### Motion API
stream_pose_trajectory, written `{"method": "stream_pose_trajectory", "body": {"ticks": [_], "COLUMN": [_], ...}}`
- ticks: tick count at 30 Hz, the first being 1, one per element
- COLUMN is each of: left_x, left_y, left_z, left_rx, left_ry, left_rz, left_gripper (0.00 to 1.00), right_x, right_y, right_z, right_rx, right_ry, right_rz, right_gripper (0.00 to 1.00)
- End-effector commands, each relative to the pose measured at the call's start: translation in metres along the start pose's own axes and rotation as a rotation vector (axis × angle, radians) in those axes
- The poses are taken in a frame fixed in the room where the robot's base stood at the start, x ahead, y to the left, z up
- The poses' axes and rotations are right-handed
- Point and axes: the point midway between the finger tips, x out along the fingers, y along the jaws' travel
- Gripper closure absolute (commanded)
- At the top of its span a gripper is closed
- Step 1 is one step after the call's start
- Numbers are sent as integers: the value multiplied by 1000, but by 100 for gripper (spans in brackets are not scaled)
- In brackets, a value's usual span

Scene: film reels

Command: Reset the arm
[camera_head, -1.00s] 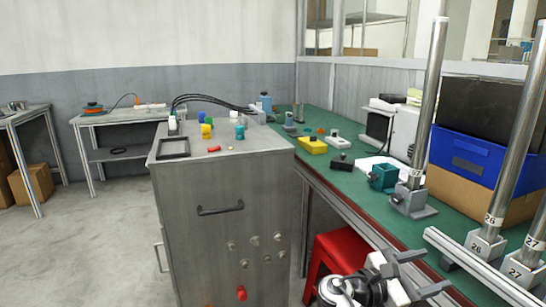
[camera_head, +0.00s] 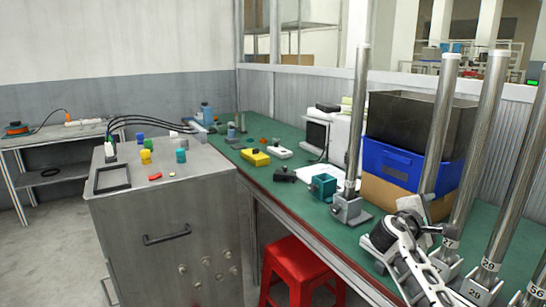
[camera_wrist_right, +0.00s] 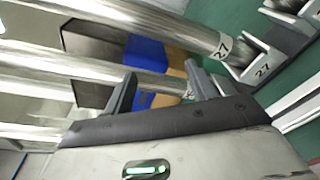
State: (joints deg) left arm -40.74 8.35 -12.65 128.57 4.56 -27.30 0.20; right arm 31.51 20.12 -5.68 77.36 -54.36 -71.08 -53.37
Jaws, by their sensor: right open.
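My right gripper (camera_head: 436,232) is at the lower right of the head view, beside the numbered metal posts at the bench's near end. In the right wrist view its two fingers (camera_wrist_right: 160,84) stand apart with a gap. A shiny metal post (camera_wrist_right: 120,68) runs across behind the fingertips, and I cannot tell how far off it is. Another post (camera_wrist_right: 150,25), marked 27, crosses above it. My right arm partly hides the bench and the post bases in the head view. My left gripper is not in view.
The green bench (camera_head: 265,182) bears a post (camera_head: 357,120), a blue bin (camera_head: 392,162) and a teal block (camera_head: 323,186). A red stool (camera_head: 300,265) stands below. A grey cabinet (camera_head: 165,220) with small items on top is left. Open floor (camera_head: 45,260) lies farther left.

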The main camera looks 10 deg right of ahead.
Motion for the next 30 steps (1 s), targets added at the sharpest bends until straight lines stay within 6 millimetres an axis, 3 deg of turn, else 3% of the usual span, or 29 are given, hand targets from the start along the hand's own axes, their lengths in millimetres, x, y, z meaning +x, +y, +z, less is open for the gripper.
{"method": "stream_pose_trajectory", "body": {"ticks": [3, 6, 10, 16, 26, 30], "left_x": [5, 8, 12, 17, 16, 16], "left_y": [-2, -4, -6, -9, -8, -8], "left_z": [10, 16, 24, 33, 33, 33], "left_rx": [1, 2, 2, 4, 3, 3], "left_ry": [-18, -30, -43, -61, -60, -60], "left_rz": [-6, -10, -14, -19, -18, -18], "left_gripper": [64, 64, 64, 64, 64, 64], "right_x": [-10, -30, -58, -95, -176, -231], "right_y": [7, 20, 41, 77, -55, -127], "right_z": [-60, -100, -130, -146, -173, -168], "right_rx": [361, 676, 1043, 1547, 1418, 1368], "right_ry": [326, 567, 812, 1093, 1118, 1129], "right_rz": [-21, -87, -206, -432, -613, -735], "right_gripper": [43, 43, 43, 43, 43, 43]}}
